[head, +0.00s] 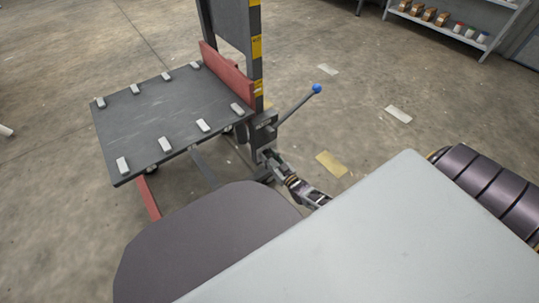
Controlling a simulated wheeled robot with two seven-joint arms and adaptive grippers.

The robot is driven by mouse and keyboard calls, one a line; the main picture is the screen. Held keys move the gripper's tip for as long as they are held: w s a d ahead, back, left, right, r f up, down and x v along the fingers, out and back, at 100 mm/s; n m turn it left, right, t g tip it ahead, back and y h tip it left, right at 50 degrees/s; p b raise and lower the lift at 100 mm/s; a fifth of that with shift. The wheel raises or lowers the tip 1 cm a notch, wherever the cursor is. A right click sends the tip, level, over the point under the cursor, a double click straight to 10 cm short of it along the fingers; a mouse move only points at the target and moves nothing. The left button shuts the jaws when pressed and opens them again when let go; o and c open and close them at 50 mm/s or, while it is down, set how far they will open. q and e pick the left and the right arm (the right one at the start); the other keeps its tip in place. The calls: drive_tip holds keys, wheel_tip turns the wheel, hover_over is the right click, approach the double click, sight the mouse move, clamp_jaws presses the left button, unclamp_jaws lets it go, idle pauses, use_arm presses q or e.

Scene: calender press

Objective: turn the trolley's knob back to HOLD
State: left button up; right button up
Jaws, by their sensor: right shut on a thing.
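The trolley (170,105) stands at the left, with a dark flat platform, a red back plate and a dark mast with yellow labels. A small dark control box (262,131) sits low on the mast. My right gripper (267,154) reaches up to the box's lower front from below right and is shut at the knob there. The knob itself is hidden by the fingers, so its setting and markings cannot be read. My left gripper is not in view.
A lever with a blue ball end (317,88) sticks out to the right of the mast, just above my right gripper. Several light blocks line the platform's edges. A shelf with jars (445,24) stands far right. Floor beyond the lever is open.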

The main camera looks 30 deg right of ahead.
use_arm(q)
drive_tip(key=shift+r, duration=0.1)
use_arm(e)
drive_tip(key=shift+n, duration=0.3)
drive_tip(key=shift+c, duration=0.4)
use_arm(q)
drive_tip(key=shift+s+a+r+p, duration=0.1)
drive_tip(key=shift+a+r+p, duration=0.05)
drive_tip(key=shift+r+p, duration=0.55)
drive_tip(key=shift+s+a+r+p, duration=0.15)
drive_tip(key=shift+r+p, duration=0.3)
drive_tip(key=shift+p, duration=0.4)
use_arm(e)
drive_tip(key=shift+d+r+n, duration=0.1)
drive_tip(key=shift+n, duration=4.3)
drive_tip(key=shift+d+r+n, duration=0.1)
drive_tip(key=shift+n, duration=4.3)
drive_tip(key=o, duration=1)
drive_tip(key=shift+s, duration=0.1)
